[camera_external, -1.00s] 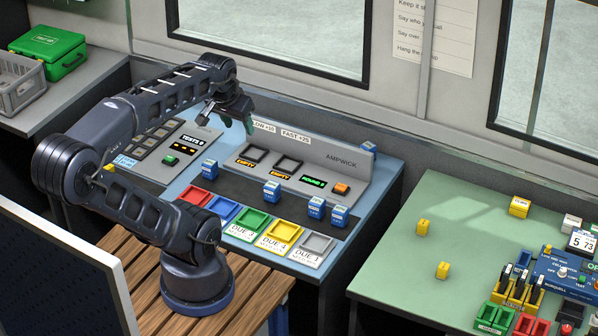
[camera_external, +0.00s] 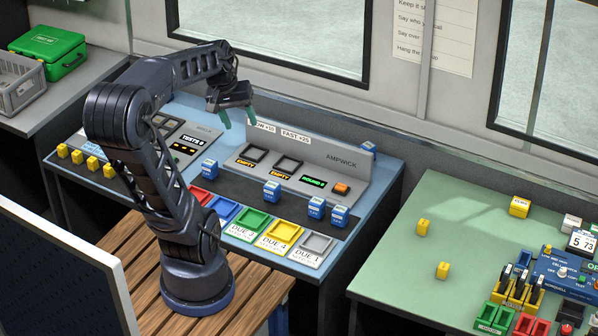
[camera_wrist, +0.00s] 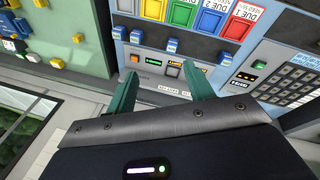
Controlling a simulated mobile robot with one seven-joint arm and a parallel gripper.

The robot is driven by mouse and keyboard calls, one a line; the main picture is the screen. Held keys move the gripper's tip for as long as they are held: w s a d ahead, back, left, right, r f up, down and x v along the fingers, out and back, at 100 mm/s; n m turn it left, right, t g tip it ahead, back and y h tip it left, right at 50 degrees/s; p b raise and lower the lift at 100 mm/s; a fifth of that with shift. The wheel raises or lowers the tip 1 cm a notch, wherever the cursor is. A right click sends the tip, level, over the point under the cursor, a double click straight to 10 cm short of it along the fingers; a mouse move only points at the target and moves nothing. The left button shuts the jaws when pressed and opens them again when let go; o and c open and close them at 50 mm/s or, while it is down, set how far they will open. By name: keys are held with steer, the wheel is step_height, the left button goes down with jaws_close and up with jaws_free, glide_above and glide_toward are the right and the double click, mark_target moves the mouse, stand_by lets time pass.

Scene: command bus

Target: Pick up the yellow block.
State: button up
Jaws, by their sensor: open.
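Several small yellow blocks (camera_external: 92,163) stand in a row along the front left edge of the blue console. Which one the task means, I cannot tell. My gripper (camera_external: 238,117) is open and empty, its green fingers hanging above the back of the console, away from all the yellow blocks.
Blue blocks (camera_external: 272,191) stand on the console's dark strip, behind coloured trays (camera_external: 282,233). The raised grey AMPWICK panel (camera_external: 335,168) is near my gripper. A gap separates the console from the green table (camera_external: 390,275). A window (camera_external: 270,35) is behind.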

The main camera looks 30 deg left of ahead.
steer(key=w+a+f+n+t+h, duration=0.1)
steer(key=w+a+f+n+h, duration=0.25)
steer(key=a, duration=0.55)
steer(key=w+a+f+n+t, duration=0.2)
steer(key=a+f+n, duration=0.3)
steer(key=a+n, duration=0.3)
steer(key=w+a+f+n+t+h, duration=0.1)
steer(key=w+a+f+n+h, duration=0.3)
steer(key=a, duration=0.6)
steer(key=n+t+y, duration=0.7)
steer(key=n+y, duration=0.2)
steer(key=n, duration=0.7)
glide_toward(112, 166)
steer(key=shift+a+f+x, duration=0.15)
steer(key=shift+a+x, duration=0.05)
steer(key=shift+x, duration=1.7)
steer(key=shift+a+f+x, duration=0.1)
steer(key=shift+a+x, duration=0.1)
steer(key=shift+x, duration=1.7)
steer(key=shift+a+f+x, duration=0.15)
steer(key=shift+x, duration=1.75)
steer(key=shift+s, duration=0.15)
steer(key=c, duration=1.1)
steer(key=shift+r, duration=0.1)
step_height(112, 166, up, 20)
steer(key=shift+f, duration=0.1)
